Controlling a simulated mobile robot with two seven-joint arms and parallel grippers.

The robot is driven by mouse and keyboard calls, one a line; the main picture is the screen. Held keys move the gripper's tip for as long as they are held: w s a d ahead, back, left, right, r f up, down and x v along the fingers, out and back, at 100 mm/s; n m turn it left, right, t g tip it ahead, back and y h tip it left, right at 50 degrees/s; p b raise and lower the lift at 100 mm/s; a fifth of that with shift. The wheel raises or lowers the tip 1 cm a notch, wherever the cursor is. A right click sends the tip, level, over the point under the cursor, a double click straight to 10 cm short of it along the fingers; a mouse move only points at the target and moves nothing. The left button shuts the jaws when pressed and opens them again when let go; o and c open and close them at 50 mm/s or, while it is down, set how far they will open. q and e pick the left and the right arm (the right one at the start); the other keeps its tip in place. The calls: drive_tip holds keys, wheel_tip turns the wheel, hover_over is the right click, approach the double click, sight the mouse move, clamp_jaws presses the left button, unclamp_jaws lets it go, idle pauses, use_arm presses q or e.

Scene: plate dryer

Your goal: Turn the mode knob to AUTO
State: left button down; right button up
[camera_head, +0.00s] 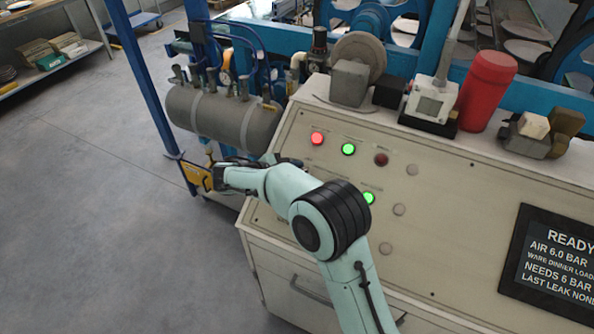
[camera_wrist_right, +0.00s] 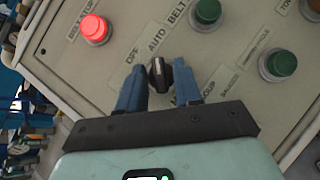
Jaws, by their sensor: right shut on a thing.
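The mode knob (camera_wrist_right: 158,75) is a small black knob with a raised ridge, in the middle of the right wrist view. The labels OFF, AUTO and BELT are printed above it. The ridge runs roughly up and down there, its upper end towards AUTO; I cannot make out a pointer mark. My right gripper (camera_wrist_right: 158,90) is shut on the knob, with one blue finger on each side. In the head view my right arm reaches to the panel's left side and hides the knob. My left gripper is not in view.
The sloped control panel (camera_head: 450,188) carries a red lit button (camera_head: 317,138), a green lit button (camera_head: 348,149) and several others. A dark display (camera_head: 555,262) is at the right. A red cylinder (camera_head: 487,90) and other items stand on top. A grey tank (camera_head: 222,118) is left.

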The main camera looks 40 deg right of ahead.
drive_tip(key=o, duration=0.7)
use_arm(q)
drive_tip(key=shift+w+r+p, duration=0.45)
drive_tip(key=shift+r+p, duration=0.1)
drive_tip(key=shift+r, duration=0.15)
use_arm(e)
drive_tip(key=v, duration=1.3)
drive_tip(key=shift+a+r, duration=0.15)
